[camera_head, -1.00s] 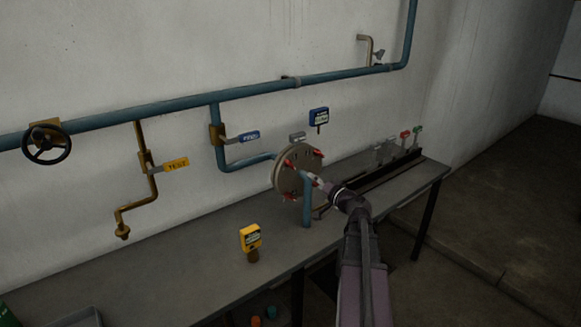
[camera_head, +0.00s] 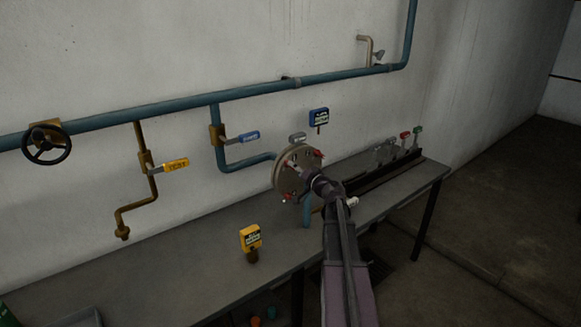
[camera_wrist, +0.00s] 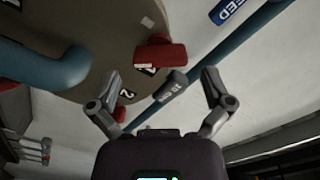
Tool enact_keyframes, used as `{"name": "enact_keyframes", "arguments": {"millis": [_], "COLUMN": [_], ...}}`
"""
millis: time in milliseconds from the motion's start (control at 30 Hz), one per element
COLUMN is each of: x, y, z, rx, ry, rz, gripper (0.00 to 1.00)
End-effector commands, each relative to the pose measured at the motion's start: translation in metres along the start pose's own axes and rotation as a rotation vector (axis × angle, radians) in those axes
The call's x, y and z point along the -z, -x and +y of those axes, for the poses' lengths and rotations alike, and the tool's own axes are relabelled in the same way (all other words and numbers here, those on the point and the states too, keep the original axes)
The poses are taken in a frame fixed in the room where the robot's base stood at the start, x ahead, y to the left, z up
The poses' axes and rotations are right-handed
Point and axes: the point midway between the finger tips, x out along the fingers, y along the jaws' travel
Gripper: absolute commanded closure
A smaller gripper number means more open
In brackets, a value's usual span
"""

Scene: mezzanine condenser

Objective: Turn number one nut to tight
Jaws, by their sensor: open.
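The round flange (camera_head: 283,176) with red nuts around its rim stands at the end of a blue pipe above the bench. In the wrist view, the brown flange plate (camera_wrist: 95,25) fills the upper left. A red nut (camera_wrist: 160,52) sits ahead of my gripper (camera_wrist: 160,82), beyond and between the spread fingers, not gripped. A number label beside it is partly covered and looks like a 1. Another red nut (camera_wrist: 119,113) is beside the label 2 (camera_wrist: 128,93), partly behind the left finger. In the head view, my wrist hides part of the flange and its lower pipe.
A grey tag (camera_wrist: 172,85) stands close between the fingers. A blue pipe (camera_wrist: 230,55) crosses behind. A yellow sign (camera_head: 250,237) stands on the bench (camera_head: 190,265). Several coloured-handled levers (camera_head: 405,140) are at the bench's right end. The bench's left part is mostly clear.

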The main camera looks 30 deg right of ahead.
Motion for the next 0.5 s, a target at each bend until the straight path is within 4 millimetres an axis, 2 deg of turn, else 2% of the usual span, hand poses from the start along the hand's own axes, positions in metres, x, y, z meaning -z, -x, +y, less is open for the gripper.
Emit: {"name": "enact_keyframes", "arguments": {"millis": [33, 200, 500], "x": [0.001, 0.001, 0.0], "y": [-0.009, -0.026, -0.035], "z": [0.001, 0.001, 0.0], "rx": [0.001, 0.001, 0.0], "ry": [0.0, 0.0, 0.0], "rz": [-0.001, -0.001, 0.0], "gripper": [0.0, 0.0, 0.0]}}
